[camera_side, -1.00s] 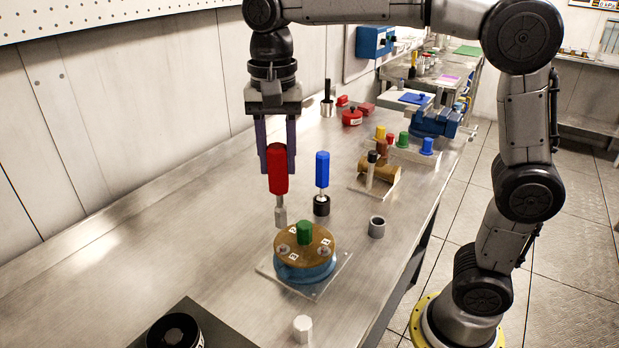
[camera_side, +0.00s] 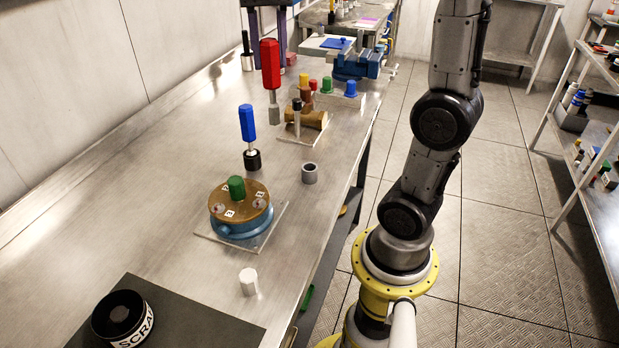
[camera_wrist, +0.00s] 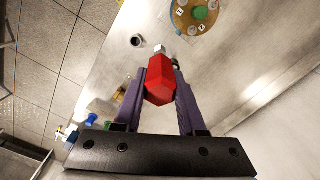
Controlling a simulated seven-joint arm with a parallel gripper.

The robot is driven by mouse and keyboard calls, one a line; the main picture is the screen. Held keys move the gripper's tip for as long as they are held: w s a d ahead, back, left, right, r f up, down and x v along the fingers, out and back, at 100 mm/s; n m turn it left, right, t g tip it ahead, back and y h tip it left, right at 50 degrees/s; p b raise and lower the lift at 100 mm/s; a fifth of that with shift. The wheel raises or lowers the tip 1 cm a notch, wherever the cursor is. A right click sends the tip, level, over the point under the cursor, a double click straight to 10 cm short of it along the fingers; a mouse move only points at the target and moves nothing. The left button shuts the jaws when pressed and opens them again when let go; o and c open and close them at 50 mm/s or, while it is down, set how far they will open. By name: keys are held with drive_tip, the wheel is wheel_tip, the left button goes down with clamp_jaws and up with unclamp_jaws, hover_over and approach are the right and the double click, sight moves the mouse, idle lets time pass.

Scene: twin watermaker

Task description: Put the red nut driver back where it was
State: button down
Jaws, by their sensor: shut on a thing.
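The red nut driver (camera_side: 270,65) hangs upright, handle up and grey socket end down, above the bench in the side view. My gripper (camera_side: 268,40) is shut on its handle; the purple fingers sit on either side of it. In the wrist view the red handle (camera_wrist: 160,80) is between the fingers of my gripper (camera_wrist: 160,85), with the metal tip beyond. A blue nut driver (camera_side: 247,122) stands upright in a round black holder (camera_side: 252,160). A grey hollow cylinder (camera_side: 310,173) stands open-topped on the bench, also in the wrist view (camera_wrist: 137,41).
A round brown-topped blue housing (camera_side: 240,217) with a green knob sits on a plate. Near the driver are a wooden block with a post (camera_side: 303,125), a rack of coloured pegs (camera_side: 340,98) and a blue vise (camera_side: 357,66). A white nut (camera_side: 249,282) lies in front.

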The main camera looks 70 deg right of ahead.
drive_tip(key=s+d, duration=0.6)
wheel_tip(320, 180, down, 17)
drive_tip(key=shift+w+a, duration=0.3)
drive_tip(key=shift+f, duration=0.1)
drive_tip(key=c, duration=0.5)
unclamp_jaws()
